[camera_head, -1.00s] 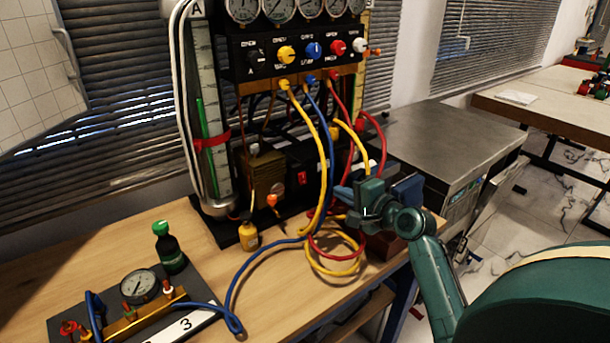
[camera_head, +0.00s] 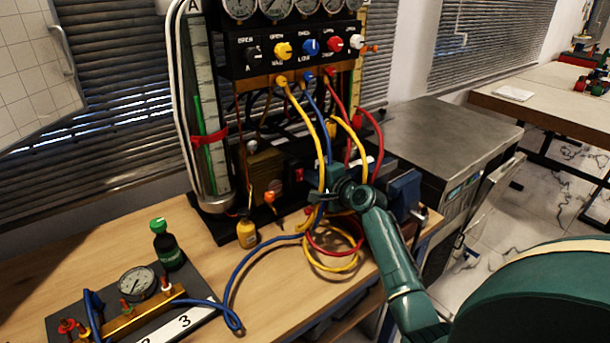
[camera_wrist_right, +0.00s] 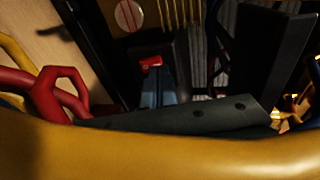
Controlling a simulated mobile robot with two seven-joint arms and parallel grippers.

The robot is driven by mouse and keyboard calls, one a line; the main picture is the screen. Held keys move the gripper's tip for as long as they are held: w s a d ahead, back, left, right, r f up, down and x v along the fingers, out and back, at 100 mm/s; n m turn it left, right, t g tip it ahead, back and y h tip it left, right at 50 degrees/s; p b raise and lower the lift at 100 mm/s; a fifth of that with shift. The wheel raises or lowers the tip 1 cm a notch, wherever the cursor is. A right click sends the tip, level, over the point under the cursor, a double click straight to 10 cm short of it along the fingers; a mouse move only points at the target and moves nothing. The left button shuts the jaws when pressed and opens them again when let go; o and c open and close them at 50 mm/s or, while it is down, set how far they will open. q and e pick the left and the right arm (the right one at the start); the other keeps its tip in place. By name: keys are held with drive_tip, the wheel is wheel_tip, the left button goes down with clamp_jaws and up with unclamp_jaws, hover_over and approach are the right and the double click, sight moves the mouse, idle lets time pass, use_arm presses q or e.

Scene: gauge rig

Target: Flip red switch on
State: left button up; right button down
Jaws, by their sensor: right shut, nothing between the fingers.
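The red switch (camera_head: 299,174) is a small red rocker on the front of the black box at the base of the gauge rig. It also shows in the right wrist view (camera_wrist_right: 151,62), just beyond my fingertips. My right gripper (camera_head: 318,193) is in front of the rig, just right of and slightly below the switch, among the hoses. In the right wrist view its shut, empty fingers (camera_wrist_right: 160,92) point at the switch. I cannot tell whether they touch it. The switch's position is too small to read. My left gripper is out of view.
Yellow, blue and red hoses (camera_head: 325,140) hang from the rig around my right gripper. A yellow hose crosses the front of the right wrist view (camera_wrist_right: 150,150). A small yellow bottle (camera_head: 247,233) and a dark green-capped bottle (camera_head: 168,248) stand left. A blue vise (camera_head: 404,193) is right.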

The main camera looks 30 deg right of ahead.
drive_tip(key=shift+x, duration=1.15)
drive_tip(key=shift+w+a+f, duration=0.1)
drive_tip(key=shift+w, duration=0.4)
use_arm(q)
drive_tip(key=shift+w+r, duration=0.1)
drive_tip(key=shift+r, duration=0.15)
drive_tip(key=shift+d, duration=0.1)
use_arm(e)
drive_tip(key=shift+w, duration=0.25)
drive_tip(key=shift+s, duration=0.1)
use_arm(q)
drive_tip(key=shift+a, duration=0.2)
use_arm(e)
approach(296, 170)
drive_tip(key=v, duration=0.6)
drive_tip(key=shift+s, duration=0.3)
